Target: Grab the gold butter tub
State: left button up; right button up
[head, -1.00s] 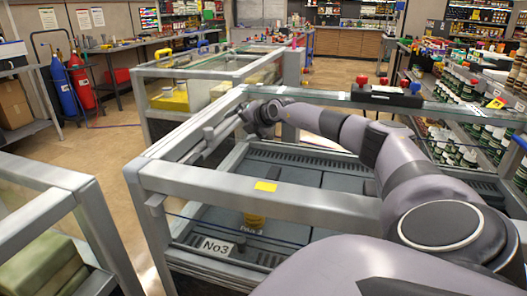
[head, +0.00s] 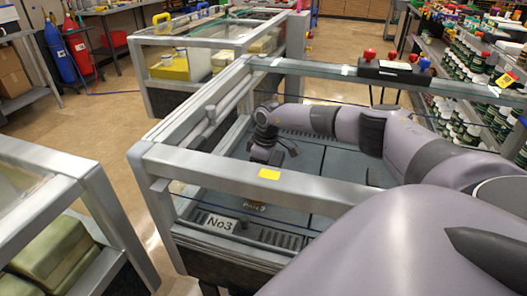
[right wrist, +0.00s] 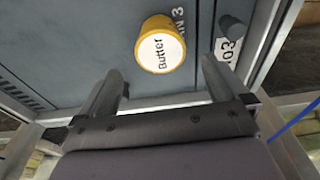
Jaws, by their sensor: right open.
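The gold butter tub (right wrist: 160,50) stands on the grey floor of the No3 bay. In the right wrist view its round white lid reads "Butter". In the head view the bay's front rail hides most or all of it. My right gripper (right wrist: 160,80) is open and empty, with a finger on each side of the picture. The tub shows between the fingers' lines, beyond their tips; I see no contact. In the head view my right gripper (head: 278,155) hangs inside the bay, behind the front rail. My left gripper is not in view.
A glass-topped bench (head: 215,62) stands behind, and shelves of bottles (head: 470,65) line the right.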

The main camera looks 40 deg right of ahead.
jog(key=shift+w+a+f+b, duration=0.1)
jog(key=shift+w+f+b, duration=0.1)
jog(key=shift+f, duration=0.95)
jog(key=shift+w+a+f+b, duration=0.1)
jog(key=shift+f+b, duration=0.15)
jog(key=shift+f, duration=0.9)
jog(key=shift+w+a+f+b, duration=0.1)
jog(key=shift+f+b, duration=0.1)
jog(key=shift+f, duration=0.95)
jog(key=shift+c, duration=0.3)
jog(key=c, duration=1)
jog(key=shift+d+r, duration=0.1)
jog(key=shift+c, duration=0.8)
jog(key=shift+r, duration=0.1)
